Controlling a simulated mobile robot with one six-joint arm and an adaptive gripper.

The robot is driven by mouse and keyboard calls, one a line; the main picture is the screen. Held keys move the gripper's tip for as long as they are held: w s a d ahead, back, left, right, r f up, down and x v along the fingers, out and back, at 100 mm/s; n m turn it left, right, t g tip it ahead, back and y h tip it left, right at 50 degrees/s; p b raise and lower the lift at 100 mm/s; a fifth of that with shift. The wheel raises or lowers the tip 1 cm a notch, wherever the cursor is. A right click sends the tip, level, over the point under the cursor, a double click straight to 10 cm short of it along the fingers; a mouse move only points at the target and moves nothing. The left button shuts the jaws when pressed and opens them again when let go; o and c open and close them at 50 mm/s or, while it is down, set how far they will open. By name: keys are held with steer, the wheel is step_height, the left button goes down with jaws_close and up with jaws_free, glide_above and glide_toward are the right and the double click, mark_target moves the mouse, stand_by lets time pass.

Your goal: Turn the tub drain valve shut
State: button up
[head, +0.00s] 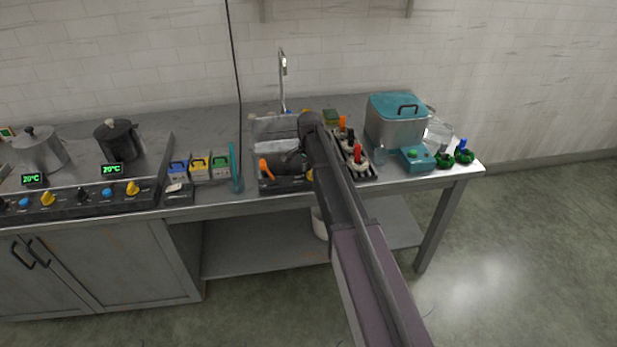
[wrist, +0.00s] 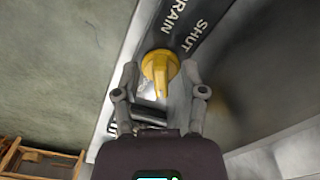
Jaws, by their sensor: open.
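The yellow drain valve knob (wrist: 160,66) shows in the wrist view, on a dark plate (wrist: 216,12) lettered "SHUT" and, partly cut off, "RAIN". Its raised grip points down the picture, toward my gripper, and not at the word "SHUT". My gripper (wrist: 160,78) is open, with one finger on each side of the knob. I cannot tell whether either finger touches it. In the head view my arm hides most of the area around the gripper, and I cannot make out the valve clearly there.
A steel pot with a teal lid (head: 397,105) stands right of my arm, with a teal box (head: 415,159) in front. Small blue and yellow boxes (head: 200,168) stand to the left, beside a stove with two pots. A faucet (head: 283,75) rises behind.

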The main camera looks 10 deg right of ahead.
steer(key=shift+f, duration=0.45)
jaws_close()
